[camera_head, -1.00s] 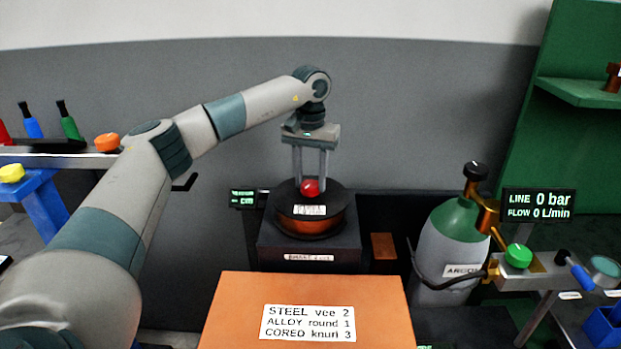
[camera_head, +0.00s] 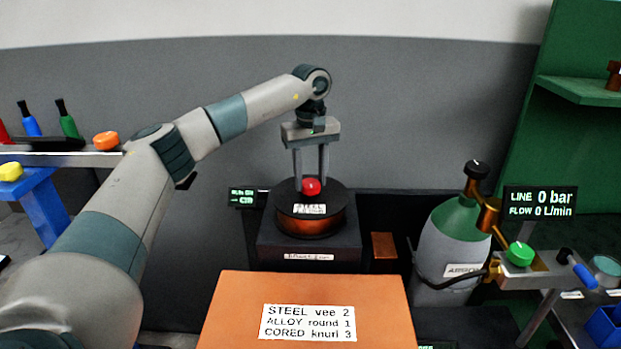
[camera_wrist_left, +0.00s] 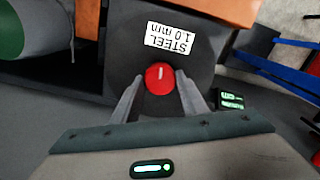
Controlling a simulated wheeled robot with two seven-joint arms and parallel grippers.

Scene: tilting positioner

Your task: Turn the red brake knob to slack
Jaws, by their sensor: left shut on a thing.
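The red brake knob (camera_head: 311,187) sits on top of a dark spool with copper-coloured wire (camera_head: 310,222). The spool carries a white STEEL label. My left gripper (camera_head: 311,178) reaches down from above, its two fingers on either side of the knob. In the left wrist view the red knob (camera_wrist_left: 160,78) shows a pale mark on its top and lies between the fingertips (camera_wrist_left: 159,84), which are shut on it. My right gripper is in no view.
An orange board (camera_head: 310,290) with a printed list stands in front. A gas cylinder (camera_head: 450,250) with a green-knobbed fitting (camera_head: 519,254) and a LINE/FLOW display (camera_head: 540,205) are at the right. A small display (camera_head: 243,197) stands left of the spool.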

